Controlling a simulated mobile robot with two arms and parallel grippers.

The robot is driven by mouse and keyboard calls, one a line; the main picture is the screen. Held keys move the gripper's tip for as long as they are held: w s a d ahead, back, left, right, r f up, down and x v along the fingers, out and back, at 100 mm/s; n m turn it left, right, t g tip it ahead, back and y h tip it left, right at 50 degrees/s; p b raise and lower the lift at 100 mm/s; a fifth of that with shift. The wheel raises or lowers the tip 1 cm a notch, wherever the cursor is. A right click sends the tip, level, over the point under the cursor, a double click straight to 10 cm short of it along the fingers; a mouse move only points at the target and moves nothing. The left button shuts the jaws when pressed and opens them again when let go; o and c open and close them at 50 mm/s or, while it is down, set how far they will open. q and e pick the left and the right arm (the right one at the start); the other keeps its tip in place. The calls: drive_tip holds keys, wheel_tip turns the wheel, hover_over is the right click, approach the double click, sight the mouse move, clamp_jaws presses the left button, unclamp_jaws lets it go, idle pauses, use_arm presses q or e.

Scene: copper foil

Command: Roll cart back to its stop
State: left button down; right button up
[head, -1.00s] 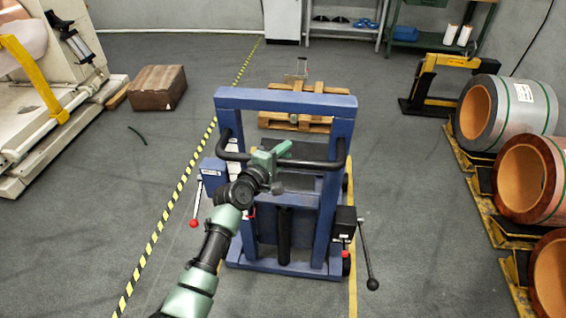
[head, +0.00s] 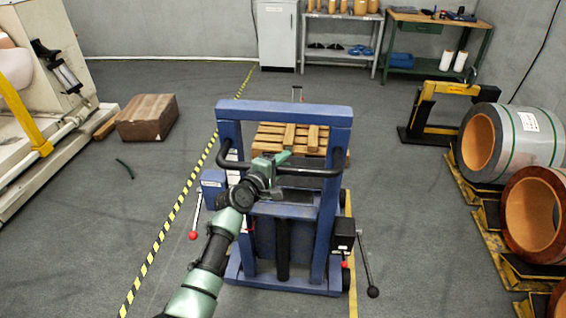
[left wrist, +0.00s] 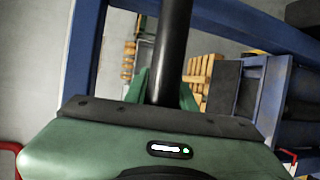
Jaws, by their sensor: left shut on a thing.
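The cart (head: 285,113) is a blue upright frame in the middle of the head view, with a black handlebar (head: 315,171) across its near side. My left gripper (head: 275,164) is shut on this handlebar near its middle. In the left wrist view the black bar (left wrist: 172,45) runs between the green fingers (left wrist: 160,92), and the blue cart frame (left wrist: 255,28) passes behind. The cart stands upright on the floor. No stop can be made out for certain; the floor just beyond the cart is partly hidden by it. My right gripper is out of view.
Yellow-black tape (head: 172,222) runs along the left. A brown box (head: 147,118) stands farther left; copper coils (head: 531,212) line the right.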

use_arm(q)
drive_tip(key=shift+s+r, duration=0.3)
drive_tip(key=shift+s, duration=0.05)
drive_tip(key=c, duration=1.2)
unclamp_jaws()
drive_tip(key=shift+w+d, duration=0.1)
drive_tip(key=shift+o, duration=0.2)
drive_tip(key=shift+f, duration=0.1)
drive_tip(key=v, duration=0.7)
drive_tip(key=shift+s+a, duration=0.2)
drive_tip(key=shift+s, duration=0.1)
